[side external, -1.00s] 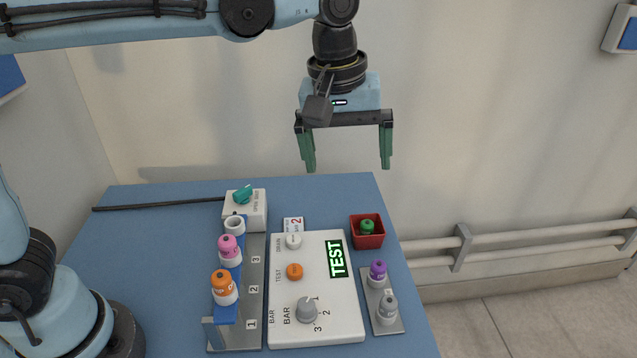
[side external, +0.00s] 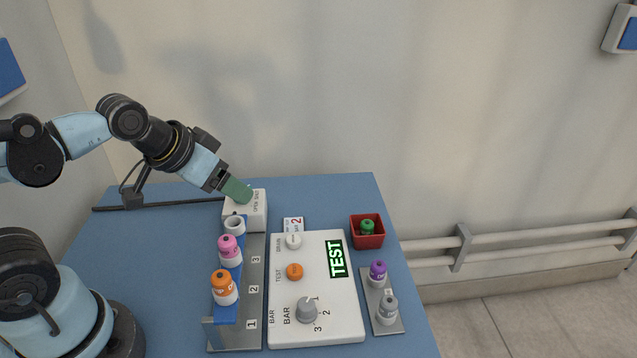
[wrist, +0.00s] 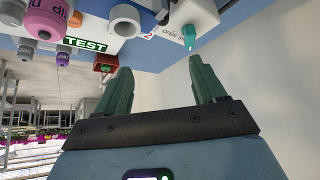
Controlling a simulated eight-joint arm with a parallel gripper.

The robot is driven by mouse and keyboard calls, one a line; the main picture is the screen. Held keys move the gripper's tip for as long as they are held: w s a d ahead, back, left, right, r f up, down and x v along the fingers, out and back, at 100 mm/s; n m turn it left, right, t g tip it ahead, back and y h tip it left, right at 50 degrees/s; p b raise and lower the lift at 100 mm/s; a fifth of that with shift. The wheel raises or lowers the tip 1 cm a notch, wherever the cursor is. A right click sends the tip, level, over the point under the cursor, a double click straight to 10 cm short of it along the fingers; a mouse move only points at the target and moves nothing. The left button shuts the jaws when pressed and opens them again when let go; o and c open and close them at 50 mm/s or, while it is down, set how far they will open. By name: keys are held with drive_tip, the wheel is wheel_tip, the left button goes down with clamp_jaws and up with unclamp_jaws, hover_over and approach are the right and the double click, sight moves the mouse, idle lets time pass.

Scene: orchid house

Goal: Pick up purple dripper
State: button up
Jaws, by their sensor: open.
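The purple dripper (side external: 378,272) stands upright at the back of a small grey plate (side external: 369,296) on the right side of the table. A grey dripper (side external: 387,309) stands in front of it. In the wrist view the purple dripper (wrist: 63,56) is small, at the upper left. My gripper (side external: 237,190) is far to the left of it, at the white box with the teal knob at the back of the table. In the wrist view my gripper (wrist: 158,78) is open and empty, with the teal knob (wrist: 189,37) beyond its right finger. The side view hides most of that knob.
A blue rack (side external: 228,315) holds an orange dripper (side external: 223,288), a pink dripper (side external: 230,250) and a white ring (side external: 234,225). A white panel (side external: 340,310) with knobs and a lit TEST display lies between rack and plate. A red bin (side external: 367,241) holds a green dripper (side external: 367,227).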

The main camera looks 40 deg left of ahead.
drive_tip(key=shift+c, duration=0.7)
drive_tip(key=shift+w+d+r, duration=0.15)
drive_tip(key=shift+r, duration=0.05)
drive_tip(key=w+d+r+g+h, duration=0.1)
drive_tip(key=w+d+r+g, duration=0.3)
drive_tip(key=w+d, duration=0.4)
drive_tip(key=g+y, duration=0.1)
drive_tip(key=g, duration=0.2)
hover_over(379, 264)
wheel_tip(379, 264, down, 4)
drive_tip(key=f, duration=0.6)
drive_tip(key=shift+s+a+f, duration=0.15)
drive_tip(key=shift+a, duration=0.05)
drive_tip(key=shift+d+f, duration=0.2)
drive_tip(key=shift+f, duration=2.45)
